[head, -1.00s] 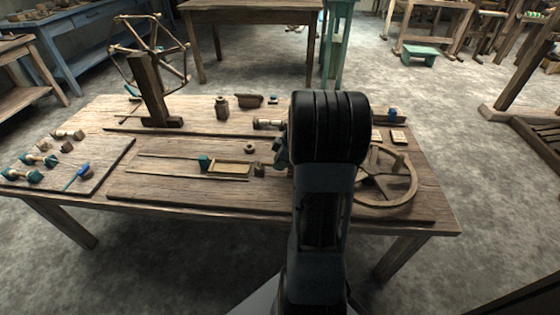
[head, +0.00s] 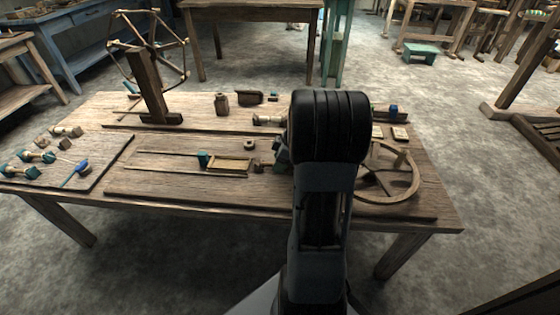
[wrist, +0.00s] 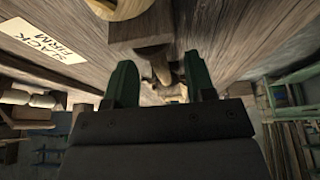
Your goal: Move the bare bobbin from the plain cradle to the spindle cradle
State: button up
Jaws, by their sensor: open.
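My gripper (wrist: 160,82) is open, its two green fingers apart in the wrist view. I cannot tell whether either is the bare bobbin. In the head view my arm hides most of the gripper. A pale turned wooden piece (head: 267,120) sticks out to the left of my arm. A pale bobbin without thread (head: 66,131) lies on the left board. I cannot make out which holders are the plain and spindle cradles.
A skein winder (head: 150,75) stands at the back left. A spoked wheel (head: 388,172) lies at right. A "SLACK FIRM" label (wrist: 63,40) shows in the wrist view.

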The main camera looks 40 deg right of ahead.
jog(key=shift+r, duration=0.1)
jog(key=p+v, duration=0.4)
jog(key=v, duration=0.9)
jog(key=shift+r, duration=0.35)
jog(key=shift+p, duration=0.3)
jog(key=s+a+r+m+h+p, duration=0.1)
jog(key=s+a+r+m+p, duration=0.1)
jog(key=a+r+p, duration=0.6)
jog(key=s+a+r+m+h+p, duration=0.1)
jog(key=s+a+r+m+p, duration=0.2)
jog(key=a+r+p, duration=0.6)
jog(key=s+a+r+m+h+p, duration=0.1)
jog(key=s+a+r+m+p, duration=0.2)
jog(key=a+r+p, duration=0.5)
notch_tip(320, 180, up, 3)
jog(key=m+p, duration=0.1)
jog(key=p, duration=0.1)
jog(key=shift+a+r+p, duration=0.2)
jog(key=shift+a+p, duration=0.1)
jog(key=shift+p, duration=0.1)
jog(key=shift+d, duration=0.1)
